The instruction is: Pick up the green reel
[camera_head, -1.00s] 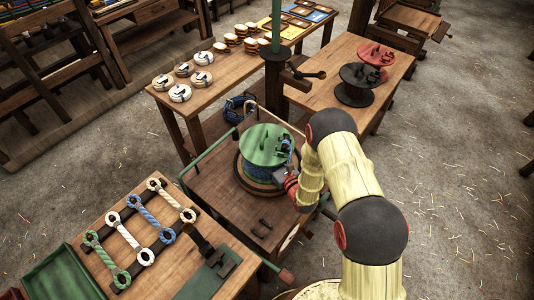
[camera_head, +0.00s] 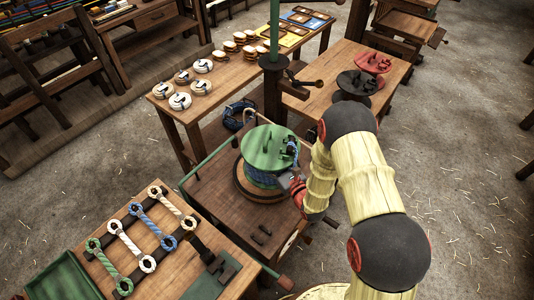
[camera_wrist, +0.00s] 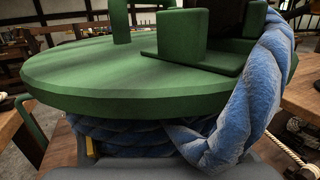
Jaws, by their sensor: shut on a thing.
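The green reel (camera_head: 269,147) has a green round top and blue rope wound below it. It stands over a round wooden disc (camera_head: 243,189) on the small wooden cart. My gripper (camera_head: 293,186) is at the reel's right side, low by the rope, shut on the reel. In the wrist view the reel's green top (camera_wrist: 150,75) fills the upper middle, close up, with a thick blue rope (camera_wrist: 245,115) hanging over its right edge. My fingertips are mostly hidden there. I cannot tell whether the reel is clear of the disc.
A dark post (camera_head: 272,85) with a crank stands just behind the reel. A black reel (camera_head: 358,84) and a red reel (camera_head: 374,63) stand on the table at upper right. Several rope-eyed tools lie on the bench (camera_head: 172,267) at lower left. The floor at right is open.

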